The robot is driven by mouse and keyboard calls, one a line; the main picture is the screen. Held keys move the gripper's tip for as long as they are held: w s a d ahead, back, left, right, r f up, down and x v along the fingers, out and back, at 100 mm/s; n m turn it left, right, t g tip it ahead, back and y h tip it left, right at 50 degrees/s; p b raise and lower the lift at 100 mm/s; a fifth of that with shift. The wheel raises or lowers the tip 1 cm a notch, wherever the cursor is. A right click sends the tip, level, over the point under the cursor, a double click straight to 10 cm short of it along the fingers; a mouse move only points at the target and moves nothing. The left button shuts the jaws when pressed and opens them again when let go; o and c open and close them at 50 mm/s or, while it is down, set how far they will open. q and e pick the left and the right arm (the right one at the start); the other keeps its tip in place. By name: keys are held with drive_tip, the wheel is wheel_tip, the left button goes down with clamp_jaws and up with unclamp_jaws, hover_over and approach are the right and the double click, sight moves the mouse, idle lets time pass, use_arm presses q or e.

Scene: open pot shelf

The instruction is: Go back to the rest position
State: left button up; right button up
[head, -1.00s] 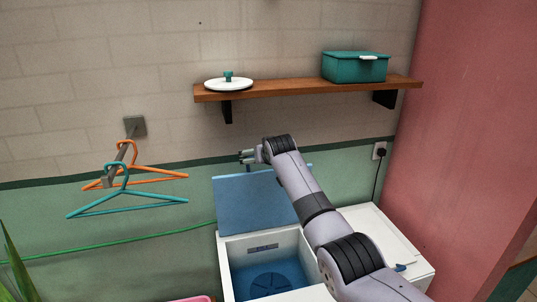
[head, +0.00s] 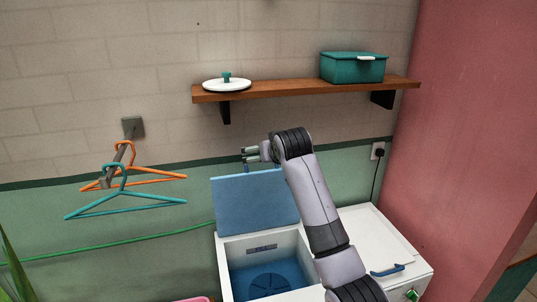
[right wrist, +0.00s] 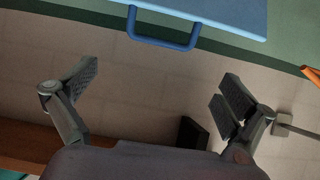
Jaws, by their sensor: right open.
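My right gripper (head: 249,154) is in front of the wall, below the wooden shelf and just above the raised blue lid of the washer. In the right wrist view its two fingers (right wrist: 155,95) are spread wide with nothing between them. The lid (head: 250,203) stands open; its blue handle (right wrist: 163,41) shows in the right wrist view, apart from the fingers. My left gripper is in neither view.
The wooden shelf (head: 300,91) holds a white pot lid (head: 226,85) and a teal box (head: 353,67). Orange (head: 145,183) and teal hangers (head: 130,208) hang at the left. A white cabinet with a blue handle (head: 388,271) stands right of the open washer tub (head: 268,281). A pink wall (head: 465,130) bounds the right.

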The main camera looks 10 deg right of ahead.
idle(0.3)
drive_tip(key=s+d+f+g, duration=0.2)
drive_tip(key=s+f+g, duration=0.2)
drive_tip(key=s+f, duration=1.7)
drive_tip(key=s+d+f+n+g, duration=0.1)
drive_tip(key=s+f, duration=0.2)
drive_tip(key=s, duration=0.7)
drive_tip(key=s+f+g, duration=0.2)
drive_tip(key=s+f, duration=0.1)
drive_tip(key=s, duration=0.7)
drive_tip(key=s+d+f+n+g, duration=0.1)
drive_tip(key=s+f, duration=0.3)
drive_tip(key=s, duration=0.6)
wheel_tip(320, 180, down, 27)
drive_tip(key=s+g+b, duration=0.1)
drive_tip(key=b, duration=0.1)
drive_tip(key=s+d+f+g, duration=0.1)
drive_tip(key=s+d+f, duration=0.1)
drive_tip(key=s+f, duration=1.5)
drive_tip(key=shift+d+f+g+b, duration=0.3)
drive_tip(key=shift+d+f+b, duration=0.05)
